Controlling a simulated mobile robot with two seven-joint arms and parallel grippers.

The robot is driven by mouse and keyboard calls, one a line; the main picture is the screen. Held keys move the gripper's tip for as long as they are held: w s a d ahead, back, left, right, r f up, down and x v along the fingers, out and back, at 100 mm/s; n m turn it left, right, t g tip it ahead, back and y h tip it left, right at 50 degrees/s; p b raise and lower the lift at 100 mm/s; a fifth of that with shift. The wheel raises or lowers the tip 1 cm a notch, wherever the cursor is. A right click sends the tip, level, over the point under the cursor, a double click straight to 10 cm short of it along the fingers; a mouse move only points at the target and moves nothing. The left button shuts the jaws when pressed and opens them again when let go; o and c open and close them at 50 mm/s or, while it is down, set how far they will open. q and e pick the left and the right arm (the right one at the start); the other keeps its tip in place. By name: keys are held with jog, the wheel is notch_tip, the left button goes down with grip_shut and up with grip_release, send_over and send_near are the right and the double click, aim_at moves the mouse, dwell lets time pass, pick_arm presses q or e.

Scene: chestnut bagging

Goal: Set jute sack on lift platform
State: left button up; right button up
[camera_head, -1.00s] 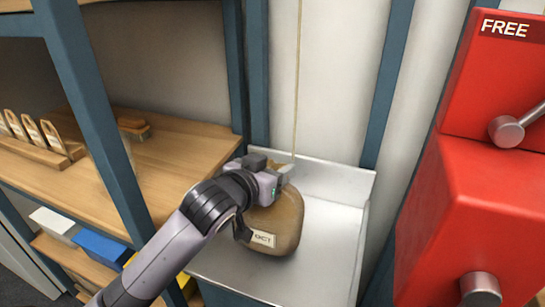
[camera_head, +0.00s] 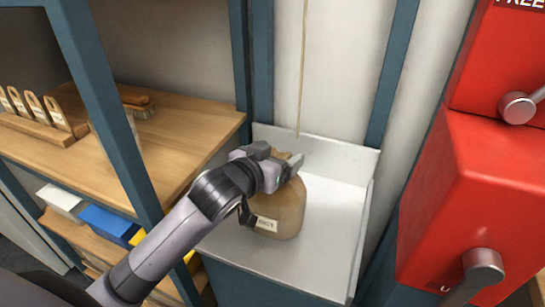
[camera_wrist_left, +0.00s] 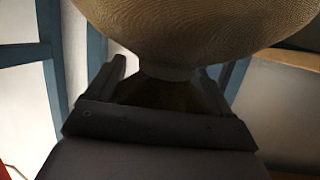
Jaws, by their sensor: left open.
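The jute sack (camera_head: 279,208) is a round brown bag with a pale label. It stands upright on the light grey metal lift platform (camera_head: 333,215), at its left side. My left gripper (camera_head: 284,165) is at the top of the sack, its jaws open with one finger on each side of the gathered neck. In the left wrist view the sack body (camera_wrist_left: 190,30) fills the top and its narrow neck lies between the spread fingers. The arm hides the left part of the sack. My right gripper is not in view.
A thin cord (camera_head: 301,75) hangs behind the sack. Blue posts frame the platform, which has bare room to the right of the sack. A wooden shelf (camera_head: 170,150) is on the left. A red box with levers (camera_head: 470,200) stands on the right.

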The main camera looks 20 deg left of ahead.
pick_arm(q)
jog(key=v, duration=1.2)
jog(key=shift+r, duration=0.1)
jog(key=s+a+f+g+y, duration=0.15)
jog(key=s+f+g, duration=0.35)
jog(key=s+f, duration=0.5)
jog(key=s+a+f+g+y, duration=0.1)
jog(key=s+a+f+g, duration=0.2)
jog(key=s+f+g, duration=0.5)
jog(key=w+d+f+t+h+p, duration=0.2)
jog(key=w+f+t, duration=0.3)
jog(key=f+t, duration=0.4)
jog(key=shift+w+d+f, duration=0.2)
jog(key=shift+d+f, duration=0.2)
jog(key=shift+f, duration=0.5)
